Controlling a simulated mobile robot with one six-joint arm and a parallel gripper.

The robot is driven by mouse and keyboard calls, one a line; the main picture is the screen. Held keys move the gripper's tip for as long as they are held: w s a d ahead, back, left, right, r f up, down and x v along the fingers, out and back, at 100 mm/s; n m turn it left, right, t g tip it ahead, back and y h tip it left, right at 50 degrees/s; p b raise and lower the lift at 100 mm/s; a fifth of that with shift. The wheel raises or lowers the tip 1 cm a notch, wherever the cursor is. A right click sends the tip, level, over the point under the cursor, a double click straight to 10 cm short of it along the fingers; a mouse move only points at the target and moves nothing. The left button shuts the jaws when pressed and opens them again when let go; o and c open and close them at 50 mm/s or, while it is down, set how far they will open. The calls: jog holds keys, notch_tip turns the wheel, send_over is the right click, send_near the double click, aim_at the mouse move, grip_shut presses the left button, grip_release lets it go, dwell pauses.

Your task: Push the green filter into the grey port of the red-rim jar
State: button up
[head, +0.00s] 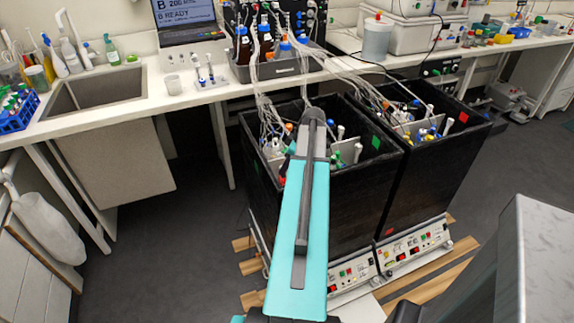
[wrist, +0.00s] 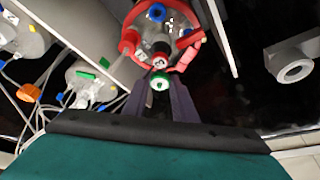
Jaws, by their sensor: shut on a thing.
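In the wrist view my gripper (wrist: 161,88) is shut on the green filter (wrist: 160,80), a small green ring with a white centre held between the two dark fingertips. The red-rim jar (wrist: 196,37) is just beyond the fingertips at the top of the view. Its lid carries blue and red caps. A grey-white round port (wrist: 159,61) shows on the near side of the lid, directly beyond the filter. They look very close; I cannot tell whether they touch. In the head view my arm hides the jar, the filter and the fingertips.
Two black open boxes (head: 335,215) stand side by side with jars and tubing inside. In the wrist view, other jars (wrist: 88,82) with tubes lie left beyond a light divider (wrist: 85,22). A white fitting (wrist: 293,70) is at right. The box's dark interior between is clear.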

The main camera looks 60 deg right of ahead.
jog(key=shift+f+b, duration=0.5)
jog(key=shift+f, duration=0.35)
dwell(1.4)
jog(key=o, duration=1.2)
jog(key=shift+c, duration=0.2)
jog(key=shift+r, duration=0.2)
jog(key=shift+s+r, duration=0.25)
jog(key=shift+r, duration=0.25)
jog(key=b+v, duration=0.1)
jog(key=v, duration=1.1)
jog(key=shift+r, duration=0.25)
jog(key=shift+d, duration=0.1)
